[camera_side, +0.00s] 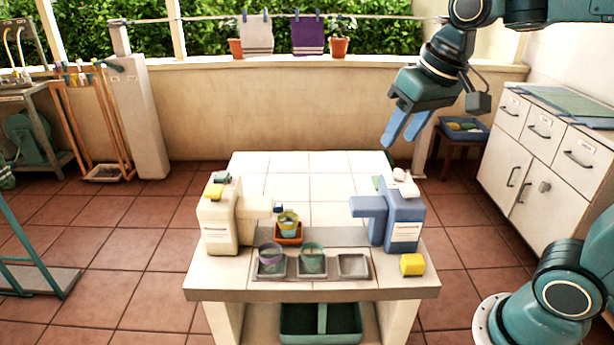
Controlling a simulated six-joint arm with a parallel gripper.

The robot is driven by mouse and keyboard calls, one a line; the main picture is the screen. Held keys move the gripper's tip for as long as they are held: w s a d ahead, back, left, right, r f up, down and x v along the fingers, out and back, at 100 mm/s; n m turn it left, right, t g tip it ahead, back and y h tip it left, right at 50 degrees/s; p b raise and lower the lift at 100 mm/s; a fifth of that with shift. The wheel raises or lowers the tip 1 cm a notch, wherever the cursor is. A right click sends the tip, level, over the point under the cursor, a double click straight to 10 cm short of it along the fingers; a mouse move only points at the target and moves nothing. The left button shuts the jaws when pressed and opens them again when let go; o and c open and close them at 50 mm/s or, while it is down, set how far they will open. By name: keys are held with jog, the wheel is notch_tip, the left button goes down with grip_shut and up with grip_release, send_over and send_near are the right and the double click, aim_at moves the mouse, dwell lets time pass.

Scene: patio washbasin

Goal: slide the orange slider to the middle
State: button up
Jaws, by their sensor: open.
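An orange square piece (289,238), which may be the slider, is on the tiled washbasin top between the two dispensers. My gripper (399,140) is high above the back right of the basin top, pointing down and left. Its two blue fingers are apart and empty, well away from the orange piece.
A cream dispenser (219,222) stands left and a blue dispenser (403,225) right. A grey tray (353,266) in front holds a purple-rimmed cup (271,258) and a green cup (312,259). A yellow block (412,264) lies at right. The back tiles are clear.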

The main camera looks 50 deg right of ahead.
jog(key=w+f+m+g, duration=0.2)
jog(key=w+f+m, duration=0.15)
jog(key=w, duration=1.45)
jog(key=w+d+f+m+g, duration=0.1)
jog(key=w+f+m+g, duration=0.1)
jog(key=w+f, duration=1)
notch_tip(320, 180, down, 3)
jog(key=shift+f+m, duration=0.1)
jog(key=shift+m, duration=0.45)
jog(key=shift+f, duration=0.15)
notch_tip(320, 180, down, 14)
jog(key=shift+r, duration=0.25)
grip_shut()
